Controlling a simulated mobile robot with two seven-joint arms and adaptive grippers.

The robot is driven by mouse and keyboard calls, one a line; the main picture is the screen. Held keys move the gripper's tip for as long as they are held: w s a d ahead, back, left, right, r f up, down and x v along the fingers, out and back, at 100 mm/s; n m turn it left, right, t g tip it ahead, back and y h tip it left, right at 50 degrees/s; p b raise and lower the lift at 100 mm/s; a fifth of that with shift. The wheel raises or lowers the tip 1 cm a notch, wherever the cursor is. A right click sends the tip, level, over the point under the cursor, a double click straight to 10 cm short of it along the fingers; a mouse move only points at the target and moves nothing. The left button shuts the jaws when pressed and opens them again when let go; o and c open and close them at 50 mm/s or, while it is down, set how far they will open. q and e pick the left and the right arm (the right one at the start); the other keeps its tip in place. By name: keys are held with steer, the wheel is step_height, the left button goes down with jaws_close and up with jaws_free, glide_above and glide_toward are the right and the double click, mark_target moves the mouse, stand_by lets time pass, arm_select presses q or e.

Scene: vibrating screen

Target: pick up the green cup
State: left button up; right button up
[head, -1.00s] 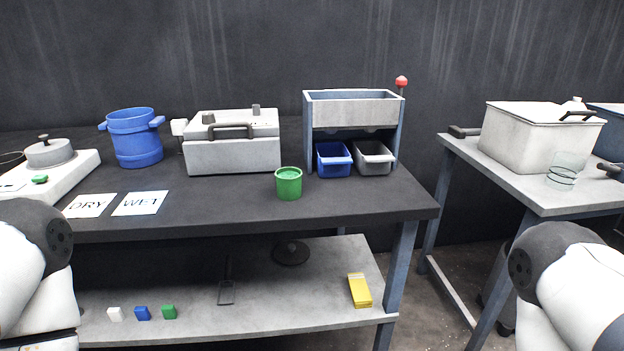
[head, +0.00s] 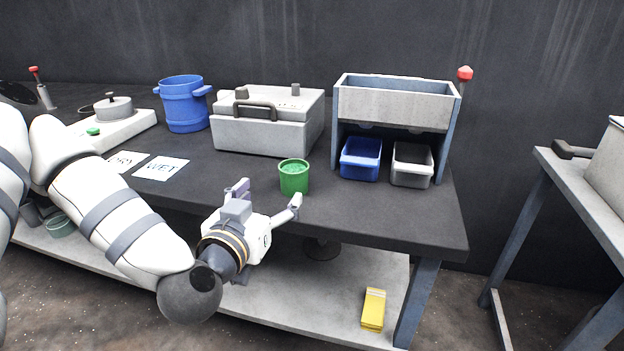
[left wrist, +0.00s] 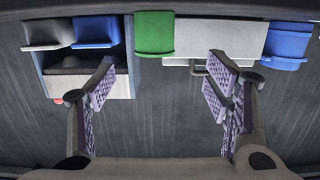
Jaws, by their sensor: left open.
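The green cup (head: 294,178) stands upright near the front edge of the dark table (head: 400,218), in front of the grey lidded box. It seems to hold something green up to near its rim. My left gripper (head: 268,200) is open and empty, just in front of the cup and to its left, with its fingers spread. In the left wrist view, which looks upside down, the cup (left wrist: 154,34) shows at the top middle, beyond the gap between the open fingers (left wrist: 160,95). The fingers and the cup are apart. My right gripper is not in view.
A grey box with a handle (head: 265,128) stands behind the cup. To its right, the screen frame (head: 395,105) has a blue tray (head: 361,160) and a grey tray (head: 411,166) under it. A blue pot (head: 184,105) and paper labels (head: 161,168) are to the left.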

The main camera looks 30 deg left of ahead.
mark_target(290, 186)
arm_select(q)
steer(key=w, duration=0.1)
steer(key=w+f, duration=0.1)
steer(key=w, duration=0.1)
steer(key=w+a+f, duration=0.1)
steer(key=shift+w+a+f, duration=0.1)
steer(key=shift+w, duration=0.15)
steer(key=w, duration=0.2)
steer(key=w+f+b, duration=0.1)
steer(key=w, duration=0.1)
steer(key=shift+w+a+f, duration=0.1)
steer(key=shift+f, duration=0.1)
steer(key=shift+w+r, duration=0.15)
steer(key=shift+w, duration=0.35)
steer(key=c, duration=1.3)
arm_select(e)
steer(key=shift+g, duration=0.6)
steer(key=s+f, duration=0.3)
